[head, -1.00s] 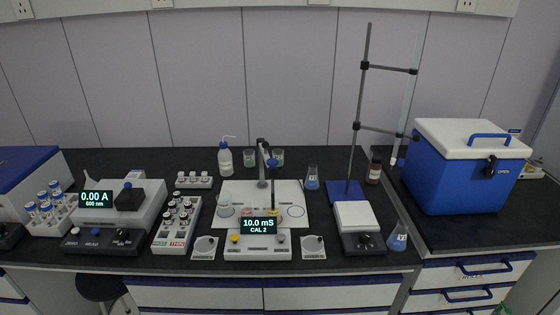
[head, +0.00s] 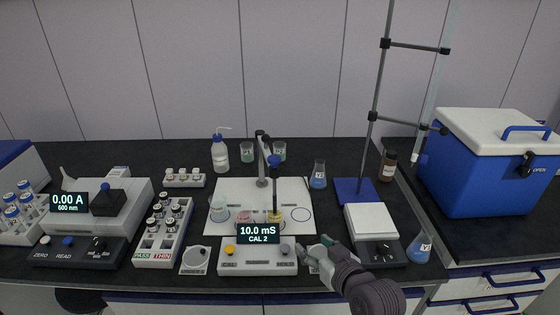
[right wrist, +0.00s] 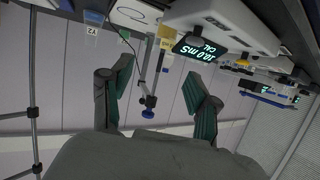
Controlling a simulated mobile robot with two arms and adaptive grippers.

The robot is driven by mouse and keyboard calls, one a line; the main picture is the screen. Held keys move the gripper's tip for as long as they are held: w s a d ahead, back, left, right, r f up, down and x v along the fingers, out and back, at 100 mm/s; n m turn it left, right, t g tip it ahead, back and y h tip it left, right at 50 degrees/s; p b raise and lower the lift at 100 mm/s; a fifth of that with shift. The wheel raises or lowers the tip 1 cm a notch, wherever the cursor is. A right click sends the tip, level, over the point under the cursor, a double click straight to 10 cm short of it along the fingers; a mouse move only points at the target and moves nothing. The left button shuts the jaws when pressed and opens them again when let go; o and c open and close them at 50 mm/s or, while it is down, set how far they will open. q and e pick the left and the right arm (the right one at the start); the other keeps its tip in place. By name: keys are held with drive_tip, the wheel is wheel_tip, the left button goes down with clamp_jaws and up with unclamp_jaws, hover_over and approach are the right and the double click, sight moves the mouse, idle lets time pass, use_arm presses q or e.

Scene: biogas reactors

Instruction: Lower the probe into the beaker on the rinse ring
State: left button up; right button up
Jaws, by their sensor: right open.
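The probe (head: 274,178) is a dark upright rod with a blue cap, hanging from a jointed stand arm (head: 262,150). Its lower end is at the yellow beaker (head: 275,217) behind the meter; whether the tip is in the liquid is hidden. A clear beaker (head: 218,212) stands at the left of the white mat (head: 240,188), with a pink one (head: 243,217) between. I cannot read which ring is the rinse ring. My right gripper (head: 318,247) is open and empty, right of the meter, apart from the probe. The right wrist view shows the blue cap (right wrist: 148,114) beyond its fingers (right wrist: 160,78).
The meter (head: 258,256) reads 10.0 mS, CAL 2. An empty ring (head: 301,214) is at the mat's right. A wash bottle (head: 220,154) is behind the mat.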

sight(277, 163)
drive_tip(key=w+a+r+n+t+y, duration=0.1)
drive_tip(key=w+a+r+t, duration=0.15)
drive_tip(key=r, duration=0.35)
drive_tip(key=w+a+r+t+y, duration=0.1)
drive_tip(key=w+r, duration=0.2)
drive_tip(key=r, duration=0.4)
use_arm(q)
drive_tip(key=shift+w+r+p, duration=0.2)
drive_tip(key=shift+r+p, duration=0.25)
drive_tip(key=shift+w+r+p, duration=0.2)
drive_tip(key=shift+r+p, duration=0.25)
use_arm(e)
drive_tip(key=x, duration=1.3)
drive_tip(key=shift+a+f, duration=0.1)
drive_tip(key=shift+f, duration=0.15)
clamp_jaws()
use_arm(q)
drive_tip(key=shift+r, duration=0.1)
use_arm(e)
drive_tip(key=shift+r, duration=0.1)
